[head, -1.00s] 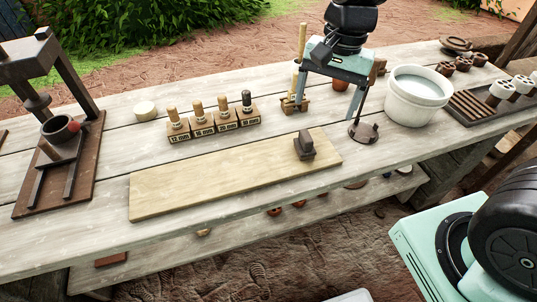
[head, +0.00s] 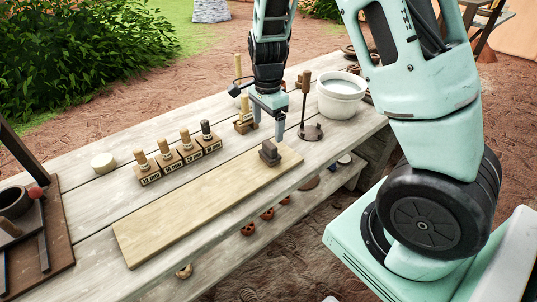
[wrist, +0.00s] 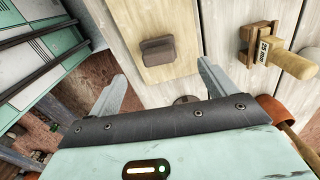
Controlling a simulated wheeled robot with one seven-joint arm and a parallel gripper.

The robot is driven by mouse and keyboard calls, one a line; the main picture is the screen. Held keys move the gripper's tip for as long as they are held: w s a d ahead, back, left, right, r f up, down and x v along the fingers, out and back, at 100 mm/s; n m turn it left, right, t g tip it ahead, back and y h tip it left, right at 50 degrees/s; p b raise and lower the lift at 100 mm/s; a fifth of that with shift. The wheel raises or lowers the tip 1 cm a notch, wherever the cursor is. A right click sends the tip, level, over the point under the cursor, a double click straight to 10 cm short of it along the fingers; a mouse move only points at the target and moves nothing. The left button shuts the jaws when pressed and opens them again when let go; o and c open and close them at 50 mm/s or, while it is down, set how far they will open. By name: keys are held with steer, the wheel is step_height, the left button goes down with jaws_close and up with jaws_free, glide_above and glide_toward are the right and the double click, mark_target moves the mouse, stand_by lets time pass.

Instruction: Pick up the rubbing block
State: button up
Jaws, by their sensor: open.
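The rubbing block (head: 269,152), a small dark brown block with a raised grip, sits on the right end of a pale wooden board (head: 175,215). In the wrist view the rubbing block (wrist: 158,50) lies on the board ahead of my fingertips, roughly centred between them. My gripper (head: 268,128) is open, with nothing between its fingers. It points down above the bench, close over and slightly behind the block. In the wrist view both fingers of my gripper (wrist: 160,74) are spread wide. No contact with the block shows.
Several labelled wood-handled tools (head: 180,158) stand behind the board. A pale round disc (head: 103,163) lies to the left. The board's left part is bare.

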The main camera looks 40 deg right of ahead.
mark_target(270, 144)
step_height(270, 144, down, 5)
steer(key=shift+r, duration=0.15)
steer(key=shift+s+d+f, duration=0.1)
steer(key=shift+d+f, duration=0.05)
steer(key=shift+f, duration=1.2)
steer(key=shift+s+d+f, duration=0.1)
steer(key=shift+f, duration=1.2)
steer(key=c, duration=1.2)
